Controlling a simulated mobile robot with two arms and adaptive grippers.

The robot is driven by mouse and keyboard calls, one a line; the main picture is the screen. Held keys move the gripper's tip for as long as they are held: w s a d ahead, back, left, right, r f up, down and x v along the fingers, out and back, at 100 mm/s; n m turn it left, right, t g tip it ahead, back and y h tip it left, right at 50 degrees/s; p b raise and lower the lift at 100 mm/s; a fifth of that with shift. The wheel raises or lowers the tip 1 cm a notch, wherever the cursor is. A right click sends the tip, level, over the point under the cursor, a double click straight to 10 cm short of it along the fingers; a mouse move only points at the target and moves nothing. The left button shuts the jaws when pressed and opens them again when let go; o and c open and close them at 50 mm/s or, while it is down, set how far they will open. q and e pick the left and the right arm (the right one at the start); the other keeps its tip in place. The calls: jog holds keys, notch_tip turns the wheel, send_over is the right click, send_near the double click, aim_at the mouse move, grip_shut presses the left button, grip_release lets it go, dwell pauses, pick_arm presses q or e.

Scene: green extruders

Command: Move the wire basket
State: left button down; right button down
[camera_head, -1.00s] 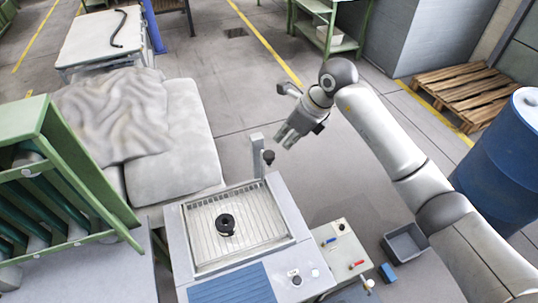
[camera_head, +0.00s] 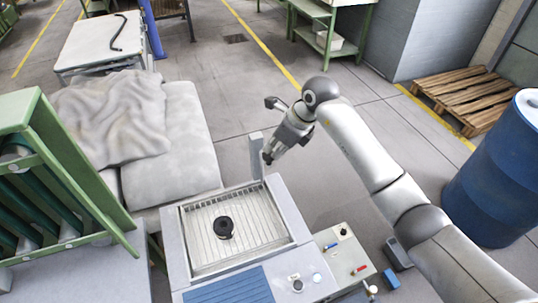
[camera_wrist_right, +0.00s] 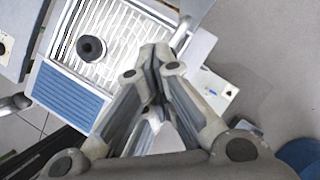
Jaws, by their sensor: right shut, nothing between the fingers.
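The wire basket (camera_head: 204,252) is a shallow tray of thin pale bars, set in the top of a light grey machine (camera_head: 295,222). A black ring-shaped part (camera_head: 223,227) lies on its bars. The basket also shows at the upper left of the right wrist view (camera_wrist_right: 112,40), with the black part (camera_wrist_right: 91,48) on it. My right gripper (camera_head: 269,157) is shut and empty, above the machine's far right corner, beside a short grey post (camera_head: 256,150). In the right wrist view its fingertips (camera_wrist_right: 155,52) are together, apart from the basket. My left gripper is out of view.
A blue ribbed panel (camera_head: 228,285) lies at the machine's front. A control box (camera_head: 342,255) with knobs stands on its right. A green rack (camera_head: 60,170) and a cloth-covered padded bench (camera_head: 180,135) are on the left. A blue barrel (camera_head: 497,175) stands at right.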

notch_tip(320, 180, down, 10)
jog(key=b, duration=0.8)
jog(key=shift+r, duration=0.2)
jog(key=s+d+f+v, duration=0.1)
jog(key=d+v, duration=0.1)
jog(key=v, duration=1.2)
jog(key=shift+p, duration=0.4)
jog(key=shift+a+r, duration=0.1)
